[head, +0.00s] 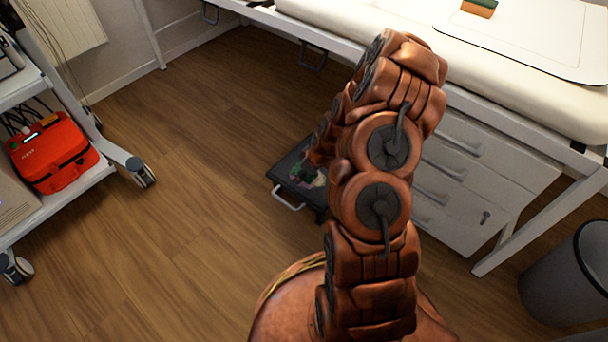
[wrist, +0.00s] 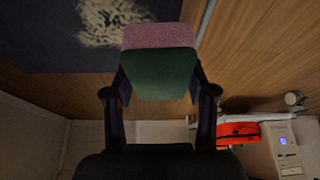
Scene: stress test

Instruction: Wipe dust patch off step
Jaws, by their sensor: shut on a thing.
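The step (head: 284,166) is a low dark platform with a light handle on the floor, partly hidden behind my arm in the head view. Its dark top (wrist: 45,50) fills the upper left of the wrist view. A pale, speckled dust patch (wrist: 98,22) lies on that top. My gripper (wrist: 160,82) is shut on a sponge (wrist: 160,76) with a green face and a pink layer. The sponge is beside the patch in the wrist view and overlaps the step's edge there. I cannot tell whether it touches the step.
A padded couch (head: 400,40) stands behind, with a small orange and green block (head: 479,8) on it. White drawers (head: 490,170) are right of the step, and a grey bin (head: 565,275) at far right. A trolley with a red case (head: 52,150) is left. The floor between is clear.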

